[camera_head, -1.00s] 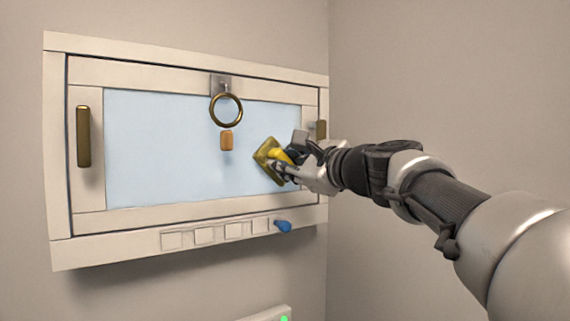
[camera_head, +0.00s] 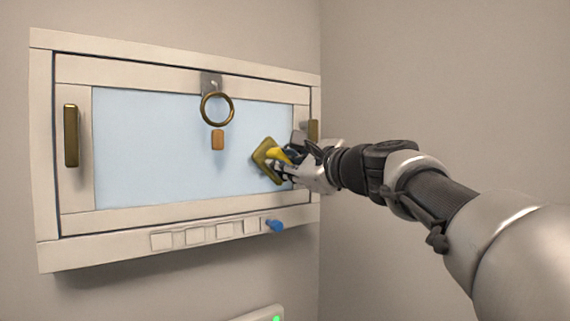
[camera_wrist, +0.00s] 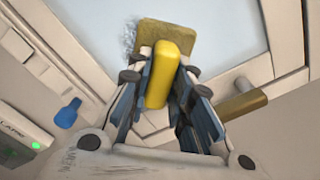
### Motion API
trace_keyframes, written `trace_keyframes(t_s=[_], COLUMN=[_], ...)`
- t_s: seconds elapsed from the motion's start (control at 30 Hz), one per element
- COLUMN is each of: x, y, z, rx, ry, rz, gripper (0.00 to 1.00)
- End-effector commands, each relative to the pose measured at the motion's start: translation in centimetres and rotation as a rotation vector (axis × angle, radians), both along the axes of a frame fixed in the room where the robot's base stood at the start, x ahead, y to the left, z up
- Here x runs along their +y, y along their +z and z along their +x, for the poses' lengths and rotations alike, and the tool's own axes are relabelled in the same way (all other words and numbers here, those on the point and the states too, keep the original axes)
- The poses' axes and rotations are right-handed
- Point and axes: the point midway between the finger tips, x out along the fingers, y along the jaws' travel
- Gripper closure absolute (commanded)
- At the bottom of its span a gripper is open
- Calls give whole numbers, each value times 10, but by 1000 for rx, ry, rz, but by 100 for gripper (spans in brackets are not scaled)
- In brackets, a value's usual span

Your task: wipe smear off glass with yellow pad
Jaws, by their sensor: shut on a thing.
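The yellow pad (camera_head: 266,163) has a flat square face and a bright yellow grip block. My gripper (camera_head: 284,165) is shut on that grip block, which also shows between the fingers in the wrist view (camera_wrist: 163,78). The pad's face lies at or very near the right part of the pale blue glass (camera_head: 160,150); whether it touches is hard to tell. In the wrist view a speckled grey smear (camera_wrist: 130,36) shows on the glass along the pad's left edge. Any part of it under the pad is hidden. I cannot make the smear out in the head view.
A brass ring (camera_head: 217,109) hangs at the top of the frame, with an orange-brown block (camera_head: 217,140) below it. Brass handles stand at the left (camera_head: 71,136) and right (camera_head: 313,131). A blue knob (camera_head: 275,225) and pale square buttons (camera_head: 194,237) line the lower edge.

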Motion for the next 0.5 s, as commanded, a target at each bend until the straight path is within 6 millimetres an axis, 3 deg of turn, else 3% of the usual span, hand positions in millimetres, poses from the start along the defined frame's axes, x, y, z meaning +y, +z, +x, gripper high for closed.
trace_keyframes(t_s=[0.5], x=[29], y=[0], z=[-19], rx=[1], ry=[10], rz=[1], gripper=[100])
